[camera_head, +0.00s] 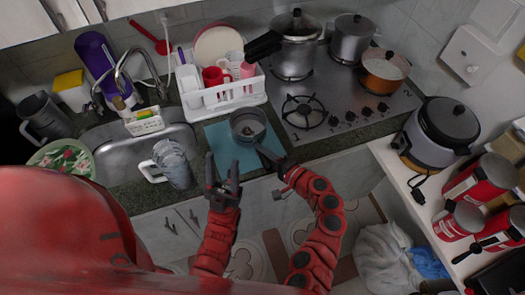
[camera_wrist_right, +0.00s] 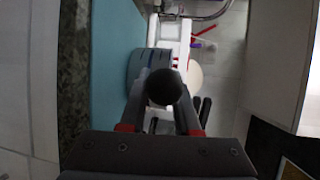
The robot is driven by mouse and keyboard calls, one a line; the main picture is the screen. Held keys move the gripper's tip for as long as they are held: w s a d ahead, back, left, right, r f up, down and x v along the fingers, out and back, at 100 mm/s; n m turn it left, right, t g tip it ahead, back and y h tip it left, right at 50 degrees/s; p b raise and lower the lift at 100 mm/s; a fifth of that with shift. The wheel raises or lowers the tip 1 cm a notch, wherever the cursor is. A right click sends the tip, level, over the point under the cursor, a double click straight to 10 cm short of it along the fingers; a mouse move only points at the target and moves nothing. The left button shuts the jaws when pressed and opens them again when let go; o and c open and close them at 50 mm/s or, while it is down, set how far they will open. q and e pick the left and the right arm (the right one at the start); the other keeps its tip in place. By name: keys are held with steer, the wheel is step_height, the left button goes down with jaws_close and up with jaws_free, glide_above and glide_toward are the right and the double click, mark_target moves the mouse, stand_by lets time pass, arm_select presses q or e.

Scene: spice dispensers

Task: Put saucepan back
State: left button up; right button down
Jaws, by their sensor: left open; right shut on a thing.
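The small dark saucepan (camera_head: 248,125) is over the teal mat (camera_head: 222,146) in front of the white dish rack; I cannot tell whether it touches the mat. Its handle points toward the lower right, to my right gripper (camera_head: 282,170), which is shut on it. In the right wrist view the handle's round dark end (camera_wrist_right: 164,87) is between the fingers, with the grey pan (camera_wrist_right: 150,64) beyond. My left gripper (camera_head: 222,170) is open and empty, below and left of the pan, near the counter's front edge.
The stovetop (camera_head: 345,105) holds a pressure cooker (camera_head: 297,45), a steel pot (camera_head: 352,38) and an orange pot (camera_head: 384,68); its front left burner (camera_head: 304,112) is bare. The dish rack (camera_head: 222,95) stands behind the mat. A glass jug (camera_head: 172,163) stands left, by the sink.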

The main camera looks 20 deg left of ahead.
steer(key=shift+f, duration=0.35)
steer(key=c, duration=0.6)
jaws_free()
steer(key=shift+f, duration=0.1)
